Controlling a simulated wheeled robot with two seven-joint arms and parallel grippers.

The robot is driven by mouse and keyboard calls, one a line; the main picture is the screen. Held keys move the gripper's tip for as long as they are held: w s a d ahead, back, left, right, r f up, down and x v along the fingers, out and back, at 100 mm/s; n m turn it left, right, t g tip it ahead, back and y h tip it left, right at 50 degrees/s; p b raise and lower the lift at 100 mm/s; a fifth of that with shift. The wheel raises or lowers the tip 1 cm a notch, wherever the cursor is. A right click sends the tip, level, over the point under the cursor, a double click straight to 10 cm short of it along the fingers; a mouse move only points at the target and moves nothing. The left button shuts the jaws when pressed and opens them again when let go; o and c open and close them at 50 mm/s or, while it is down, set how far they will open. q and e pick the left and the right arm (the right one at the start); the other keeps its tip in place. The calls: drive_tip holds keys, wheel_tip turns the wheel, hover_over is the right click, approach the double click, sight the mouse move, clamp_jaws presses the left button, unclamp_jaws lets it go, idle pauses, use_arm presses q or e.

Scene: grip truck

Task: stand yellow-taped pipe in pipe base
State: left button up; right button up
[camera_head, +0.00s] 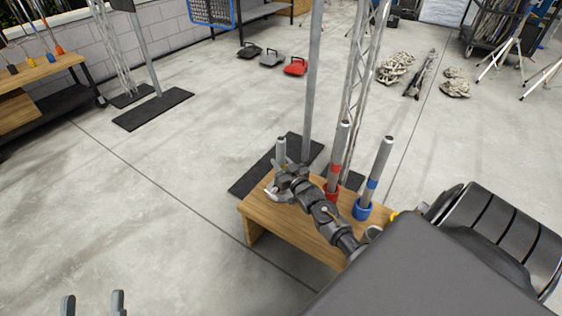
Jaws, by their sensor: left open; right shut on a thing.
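My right gripper (277,185) is at the far left end of a wooden bench, shut on an upright grey pipe (281,148). Only the pipe's upper end shows clearly; no yellow tape is visible on it, and its lower part is hidden by the gripper. A small yellow piece (394,216), perhaps a pipe base, shows at the bench's right end, mostly hidden by my arm. My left gripper (93,304) is open and empty at the bottom left, over bare floor.
A red-taped pipe (341,150) and a blue-taped pipe (382,165) stand in matching bases on the wooden bench (285,222). A tall post (313,80) and a truss stand behind. My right arm covers the lower right.

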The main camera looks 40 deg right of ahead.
drive_tip(key=o, duration=1.2)
drive_tip(key=shift+s, duration=0.15)
drive_tip(key=s+p, duration=0.1)
drive_tip(key=s, duration=0.1)
drive_tip(key=s+a, duration=0.1)
drive_tip(key=s, duration=0.2)
drive_tip(key=shift+r+p, duration=0.1)
drive_tip(key=shift+p, duration=0.25)
use_arm(q)
wheel_tip(320, 180, down, 6)
drive_tip(key=w+a+g+y, duration=0.1)
drive_tip(key=g+y, duration=0.2)
drive_tip(key=shift+w+n+g+y+p, duration=0.15)
drive_tip(key=shift+n+g+y+p, duration=0.15)
drive_tip(key=shift+n+g+p, duration=0.1)
use_arm(e)
approach(283, 165)
drive_tip(key=shift+w+d, duration=0.1)
drive_tip(key=shift+w, duration=0.25)
use_arm(q)
drive_tip(key=shift+r, duration=0.1)
